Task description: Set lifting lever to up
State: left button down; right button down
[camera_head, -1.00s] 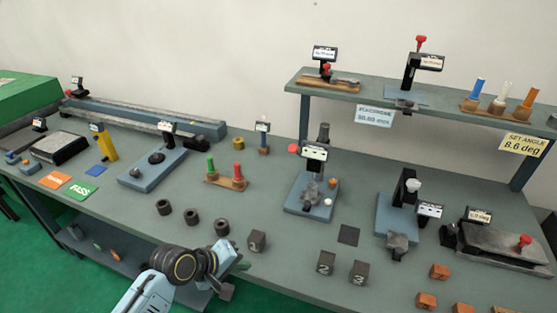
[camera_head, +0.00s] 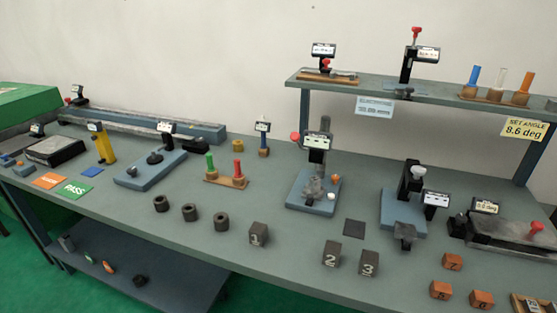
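No part carries a readable "lifting lever" label, so I cannot tell for sure which one it is. A gauge stand (camera_head: 306,196) with a blue base stands at the bench's middle. It has a dark column, a small display (camera_head: 316,142) and a red ball knob (camera_head: 295,136) sticking out left of the display, near its height. A second gauge stand (camera_head: 389,213) on the right has a white knob (camera_head: 419,172) at its top and a display (camera_head: 436,199) at its side. Neither of my grippers is in view.
Number-marked dark blocks (camera_head: 259,234) and dark rings (camera_head: 190,212) lie along the front of the bench (camera_head: 200,245). A rack with green and red plugs (camera_head: 226,180) stands left of the middle stand. A raised shelf (camera_head: 435,95) overhangs behind. A vise-like fixture (camera_head: 505,236) sits right.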

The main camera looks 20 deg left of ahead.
aim_at(295, 137)
jog(key=k, duration=1.1)
jog(key=z, duration=0.65)
jog(key=i, duration=1.75)
jog(key=u, duration=0.7)
